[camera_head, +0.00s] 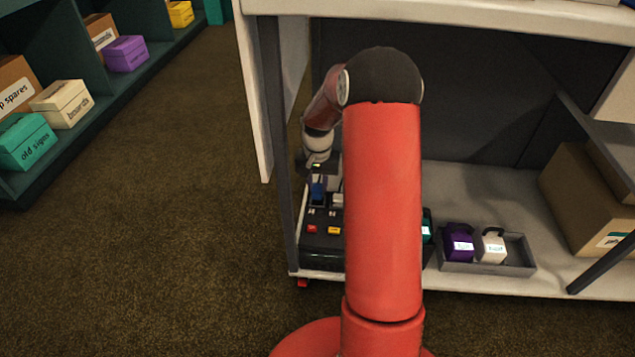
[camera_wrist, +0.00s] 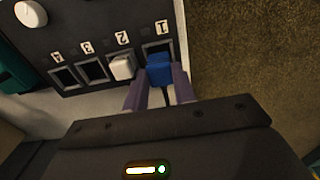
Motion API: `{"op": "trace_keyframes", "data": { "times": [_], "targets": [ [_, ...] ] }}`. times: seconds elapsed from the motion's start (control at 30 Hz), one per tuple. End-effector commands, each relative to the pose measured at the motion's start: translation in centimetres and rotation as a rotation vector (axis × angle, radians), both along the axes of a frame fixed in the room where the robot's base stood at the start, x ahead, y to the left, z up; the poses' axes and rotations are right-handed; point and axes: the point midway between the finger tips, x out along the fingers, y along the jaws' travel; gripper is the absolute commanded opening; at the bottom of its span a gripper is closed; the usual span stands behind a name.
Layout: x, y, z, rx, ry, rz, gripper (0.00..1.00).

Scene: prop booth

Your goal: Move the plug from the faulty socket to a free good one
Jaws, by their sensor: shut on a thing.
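A black socket panel (camera_wrist: 75,30) fills the upper left of the wrist view, with sockets numbered 1 to 4. My gripper (camera_wrist: 159,76) has its purple fingers on both sides of a blue plug (camera_wrist: 158,66) and is shut on it. The blue plug is at socket 1 (camera_wrist: 155,46); I cannot tell how deep it sits. A white plug (camera_wrist: 122,67) is at socket 2. Socket 3 (camera_wrist: 93,70) and socket 4 (camera_wrist: 65,77) look empty. In the head view, the blue plug (camera_head: 318,194) and white plug (camera_head: 337,199) show on the panel, partly hidden by my arm.
A cardboard box (camera_head: 580,205) is farther right.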

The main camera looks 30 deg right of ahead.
Motion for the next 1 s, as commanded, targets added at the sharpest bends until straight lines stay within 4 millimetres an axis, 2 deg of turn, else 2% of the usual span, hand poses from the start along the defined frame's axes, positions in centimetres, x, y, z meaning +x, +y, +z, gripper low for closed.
{"op": "trace_keyframes", "data": {
  "times": [0.47, 1.0],
  "targets": [
    [0.0, 0.0, -0.4, 0.000, 0.000, 0.000, 0.04],
    [0.0, 0.0, -2.3, 0.000, 0.000, 0.000, 0.04]
  ]
}}
